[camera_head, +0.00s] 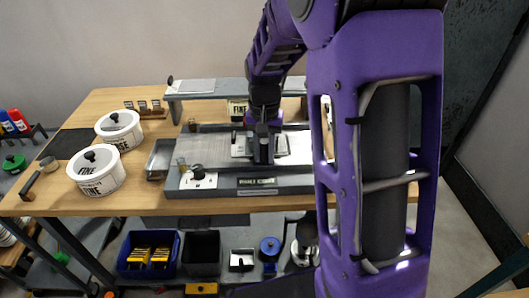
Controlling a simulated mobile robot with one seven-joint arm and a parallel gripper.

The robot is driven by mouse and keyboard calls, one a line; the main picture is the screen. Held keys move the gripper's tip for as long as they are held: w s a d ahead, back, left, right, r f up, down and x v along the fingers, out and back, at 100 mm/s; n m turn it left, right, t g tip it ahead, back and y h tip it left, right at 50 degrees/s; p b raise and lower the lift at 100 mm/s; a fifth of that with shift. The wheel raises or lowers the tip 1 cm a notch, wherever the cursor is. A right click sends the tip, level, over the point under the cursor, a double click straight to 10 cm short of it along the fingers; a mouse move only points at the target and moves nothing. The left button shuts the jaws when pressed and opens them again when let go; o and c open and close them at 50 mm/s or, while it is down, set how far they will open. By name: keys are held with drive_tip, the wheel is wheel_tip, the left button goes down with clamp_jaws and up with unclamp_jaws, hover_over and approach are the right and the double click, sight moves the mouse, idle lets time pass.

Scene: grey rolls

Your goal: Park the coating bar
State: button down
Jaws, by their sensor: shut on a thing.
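My gripper (263,157) points down over the middle of the grey coating bench (215,192). It is shut on what looks like the coating bar (240,147), a short metal piece that spans left to right under the jaws. My wrist and fingers hide its middle. It is low over the pale, ribbed bed plate (210,150); I cannot tell whether it touches the plate.
A raised grey shelf (235,86) stands behind the bench. Two white lidded pots (97,172) stand on the left of the wooden table (140,190). A small black-knobbed piece (198,173) sits at the bench's front left. Bins (150,254) stand on a lower shelf.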

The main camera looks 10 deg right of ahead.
drive_tip(key=shift+d, duration=0.1)
idle(0.5)
drive_tip(key=d, duration=0.4)
drive_tip(key=s+d, duration=0.1)
drive_tip(key=d, duration=0.3)
drive_tip(key=s+d, duration=0.1)
drive_tip(key=d, duration=0.3)
drive_tip(key=shift+s+p, duration=0.2)
drive_tip(key=shift+p, duration=0.1)
drive_tip(key=shift+d, duration=0.1)
drive_tip(key=c, duration=0.7)
unclamp_jaws()
drive_tip(key=shift+d, duration=0.1)
drive_tip(key=shift+c, duration=0.2)
drive_tip(key=shift+o, duration=0.3)
drive_tip(key=shift+r, duration=0.2)
wheel_tip(320, 180, up, 17)
drive_tip(key=p, duration=0.2)
drive_tip(key=shift+p, duration=0.35)
